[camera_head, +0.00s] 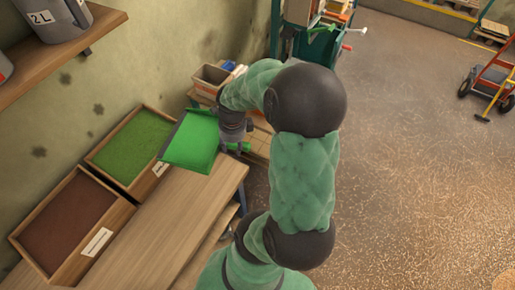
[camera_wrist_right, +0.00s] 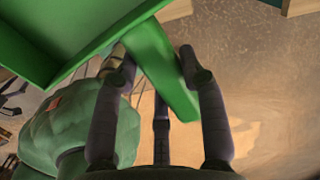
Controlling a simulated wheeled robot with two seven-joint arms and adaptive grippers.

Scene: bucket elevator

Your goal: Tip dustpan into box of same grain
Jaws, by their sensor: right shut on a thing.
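A green dustpan (camera_head: 192,142) is in the head view, above the wooden table and beside the right side of a box of green grain (camera_head: 139,185). My right gripper (camera_head: 233,146) is shut on its handle; the wrist view shows the fingers around the green handle (camera_wrist_right: 162,72) and part of the pan (camera_wrist_right: 75,30). The pan looks tilted; I cannot tell whether grain lies in it. A second box, of reddish-brown grain (camera_head: 72,267), stands nearer. Both boxes have white labels, too small to read. My left gripper is not in view.
The wooden table (camera_head: 165,220) is bare right of the boxes. A wall shelf (camera_head: 60,58) with a grey 2L vessel (camera_head: 58,18) hangs at upper left. A small wooden bin (camera_head: 208,78) and a teal machine (camera_head: 318,45) stand behind.

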